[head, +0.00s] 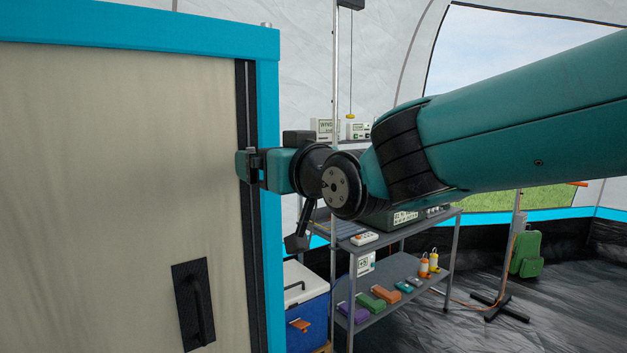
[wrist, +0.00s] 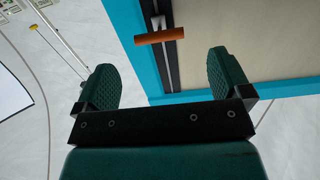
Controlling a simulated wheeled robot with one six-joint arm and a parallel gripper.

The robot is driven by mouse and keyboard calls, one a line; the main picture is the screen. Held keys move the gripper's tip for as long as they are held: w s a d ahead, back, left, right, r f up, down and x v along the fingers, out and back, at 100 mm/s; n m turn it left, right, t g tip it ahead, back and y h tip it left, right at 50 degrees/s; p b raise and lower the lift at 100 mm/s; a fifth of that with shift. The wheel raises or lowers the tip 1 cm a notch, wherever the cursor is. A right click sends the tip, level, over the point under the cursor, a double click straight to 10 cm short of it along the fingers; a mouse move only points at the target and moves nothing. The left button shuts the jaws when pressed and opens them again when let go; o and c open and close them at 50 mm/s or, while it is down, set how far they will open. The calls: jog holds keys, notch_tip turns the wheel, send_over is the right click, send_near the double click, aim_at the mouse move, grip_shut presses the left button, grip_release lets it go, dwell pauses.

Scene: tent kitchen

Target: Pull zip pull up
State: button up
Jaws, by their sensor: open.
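The zip pull (wrist: 160,37) is an orange-brown bar on a grey metal slider, set on a black zip track (wrist: 170,70) beside the blue frame. In the wrist view it lies just beyond my gripper (wrist: 163,63), roughly centred between the two green fingers, touching neither as far as I can see. My gripper is open and empty. In the head view my gripper (head: 247,166) is at the black zip track (head: 246,110) along the right edge of the beige panel. The zip pull is not visible there, likely hidden by the gripper.
The beige panel (head: 120,150) has a blue frame (head: 150,33) and a black handle (head: 194,305) low down. A blue cooler (head: 306,310) and a metal shelf (head: 400,285) with boxes and bottles stand to the right. A yellow-ended cord (head: 350,114) hangs behind.

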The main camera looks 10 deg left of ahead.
jog(key=b+v, duration=0.2)
jog(key=v, duration=0.9)
jog(key=shift+d, duration=0.15)
jog(key=shift+s, duration=0.15)
jog(key=s+d+f+m+g+h+p, duration=0.1)
jog(key=s+d+f+g+h+p, duration=0.25)
jog(key=d, duration=0.35)
jog(key=s+d+f+m+g+h+p, duration=0.1)
jog(key=s+d+f+g+h+p, duration=0.15)
jog(key=d+f, duration=0.35)
jog(key=s+d+f+g+h+p, duration=0.3)
jog(key=s+d+g, duration=0.3)
jog(key=s+d, duration=0.3)
jog(key=shift+s+d+m, duration=0.15)
jog(key=shift+s+m, duration=0.15)
jog(key=shift+s, duration=0.95)
